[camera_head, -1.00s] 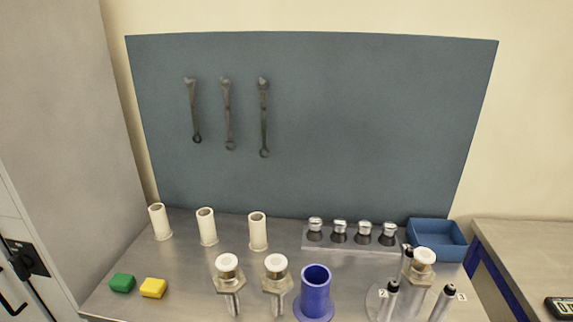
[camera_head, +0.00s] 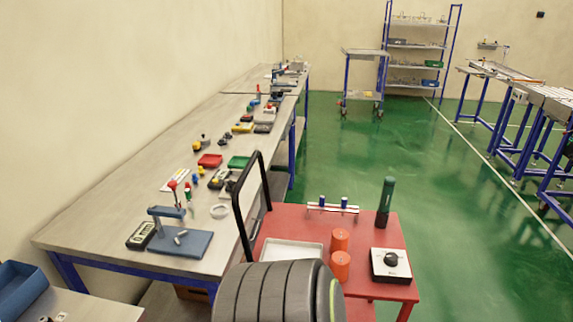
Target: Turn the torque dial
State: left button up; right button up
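A white square box with a round black knob, which looks like the torque dial (camera_head: 391,259), sits on the right front part of a red cart (camera_head: 377,226). The knob's setting is too small to read. A dark green cylindrical tool (camera_head: 385,203) stands upright behind it. Neither of my grippers is in view. A large dark grey ribbed cylinder fills the bottom middle and hides the cart's near left part; I cannot tell if it is part of me.
Two orange cylinders (camera_head: 340,253), a white tray (camera_head: 291,251) and a small rack (camera_head: 333,208) share the cart. A black handle (camera_head: 243,205) rises at its left. A long workbench (camera_head: 110,221) with tools runs along the left wall. Green floor (camera_head: 440,200) is open to the right.

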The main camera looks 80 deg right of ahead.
aim_at(392, 259)
jog(key=l+z, duration=0.15)
jog(key=z, duration=3.55)
